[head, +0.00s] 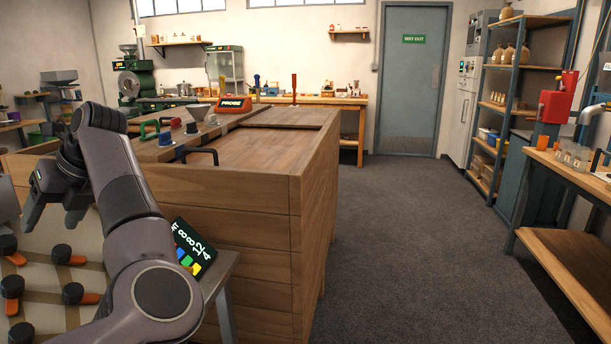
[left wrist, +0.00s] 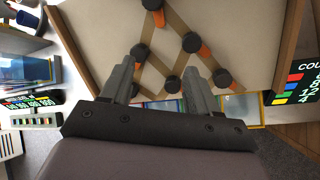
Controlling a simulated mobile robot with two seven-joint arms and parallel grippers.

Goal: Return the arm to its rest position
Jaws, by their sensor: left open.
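My left arm comes in from the left in the head view, bent, with its left gripper (head: 62,205) pointing down over a pale board with dark knobs (head: 45,310). In the left wrist view the two fingers of the left gripper (left wrist: 160,85) stand apart with nothing held between them. The board (left wrist: 105,20) shows beyond the fingertips, with dark round knobs, orange pieces and tan strips. The gripper hides part of the board. My right gripper is in neither view.
A large wooden counter (head: 245,165) stands just right of my left arm. A dark sign with numbers (head: 193,248) leans beside the board. A workbench (head: 575,180) and shelves (head: 515,100) line the right. The grey floor (head: 415,230) between is clear, up to a door (head: 412,80).

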